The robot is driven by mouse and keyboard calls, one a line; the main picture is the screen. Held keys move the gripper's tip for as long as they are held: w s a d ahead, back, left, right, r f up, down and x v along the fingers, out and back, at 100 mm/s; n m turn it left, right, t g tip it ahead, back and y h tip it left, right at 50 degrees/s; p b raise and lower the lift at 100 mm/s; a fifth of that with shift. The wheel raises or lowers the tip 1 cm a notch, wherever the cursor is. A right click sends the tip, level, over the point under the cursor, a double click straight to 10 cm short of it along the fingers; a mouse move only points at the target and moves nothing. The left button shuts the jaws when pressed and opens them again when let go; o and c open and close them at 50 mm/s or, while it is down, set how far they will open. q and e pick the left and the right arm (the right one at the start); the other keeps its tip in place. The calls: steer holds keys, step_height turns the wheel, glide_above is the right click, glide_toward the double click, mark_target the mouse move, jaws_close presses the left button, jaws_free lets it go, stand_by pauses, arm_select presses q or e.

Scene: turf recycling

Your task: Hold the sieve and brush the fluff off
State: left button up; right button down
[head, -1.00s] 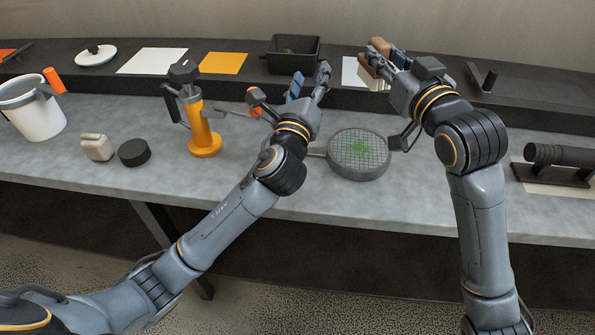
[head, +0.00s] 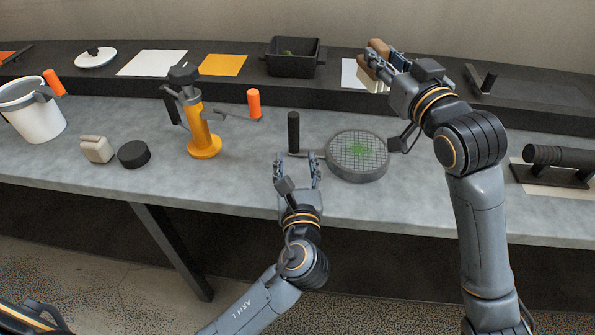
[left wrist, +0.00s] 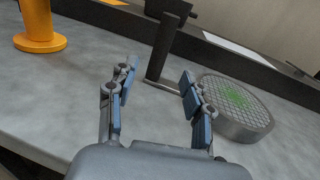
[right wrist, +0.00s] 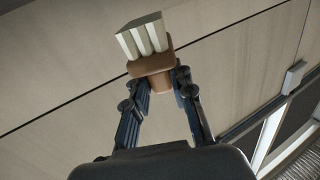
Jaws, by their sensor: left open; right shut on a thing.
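The sieve (head: 372,172) is a round grey pan with a mesh top and green fluff (head: 358,150) on its middle. It lies on the grey bench. A bar on its left side leads to an upright black handle (head: 293,131). My left gripper (head: 297,166) is open and empty in front of the handle. In the left wrist view the handle (left wrist: 163,48) stands beyond and between the open fingers, apart from them, with the sieve (left wrist: 240,122) to the right. My right gripper (head: 386,62) is shut on a brush, whose brown grip (right wrist: 152,66) and cream bristles (right wrist: 143,38) show in the right wrist view.
An orange-based tool (head: 203,140), a black puck (head: 134,154), a beige block (head: 96,149) and a white bucket (head: 35,118) stand to the left. A black roller on a stand (head: 560,155) is at the right. A black bin (head: 293,60) sits on the raised back shelf.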

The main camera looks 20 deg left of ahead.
mark_target(294, 140)
arm_select(q)
steer(key=x, duration=0.9)
steer(key=shift+c, duration=0.2)
jaws_close()
steer(key=shift+f, duration=0.25)
stand_by(0.8)
